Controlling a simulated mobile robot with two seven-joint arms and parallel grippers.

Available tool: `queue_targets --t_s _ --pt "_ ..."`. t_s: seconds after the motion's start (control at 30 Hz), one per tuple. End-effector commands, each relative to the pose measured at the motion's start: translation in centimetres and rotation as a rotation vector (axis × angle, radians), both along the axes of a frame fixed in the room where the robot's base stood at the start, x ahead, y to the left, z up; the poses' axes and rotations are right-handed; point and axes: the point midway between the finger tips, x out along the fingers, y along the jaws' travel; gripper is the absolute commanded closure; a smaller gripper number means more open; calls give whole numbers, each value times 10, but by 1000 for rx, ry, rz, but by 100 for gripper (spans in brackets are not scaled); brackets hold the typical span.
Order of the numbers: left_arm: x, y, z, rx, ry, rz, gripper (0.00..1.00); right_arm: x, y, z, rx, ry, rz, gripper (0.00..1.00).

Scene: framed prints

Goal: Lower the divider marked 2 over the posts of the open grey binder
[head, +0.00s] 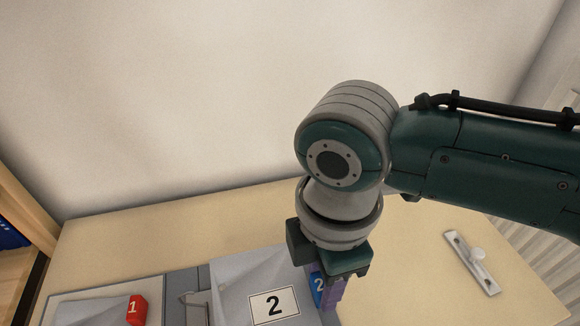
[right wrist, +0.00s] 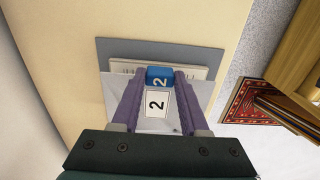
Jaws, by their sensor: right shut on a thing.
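The divider marked 2 (head: 236,297) is a pale grey sheet with a white label and a blue tab. My right gripper (head: 332,290) is shut on its blue tab, and the purple fingers also show on either side of the tab (right wrist: 160,77) in the right wrist view. The sheet is over the open grey binder (head: 175,288); its height above it is hard to tell. A metal post part (head: 194,302) shows at the sheet's left edge; other posts are hidden. A divider with a red tab marked 1 (head: 137,310) lies in the binder's left side. My left gripper is not in view.
The binder lies on a light wooden desk (head: 130,240). A shelf with blue spines (head: 12,236) stands at the left. A red patterned rug (right wrist: 245,99) shows below the desk.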

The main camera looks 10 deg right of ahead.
Motion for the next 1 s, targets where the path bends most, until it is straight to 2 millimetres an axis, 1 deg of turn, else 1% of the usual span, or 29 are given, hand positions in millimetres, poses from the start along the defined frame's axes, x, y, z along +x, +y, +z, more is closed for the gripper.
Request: queue_targets --t_s 1.0 --pt "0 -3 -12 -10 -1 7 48 0 0 -19 0 0 1 100"
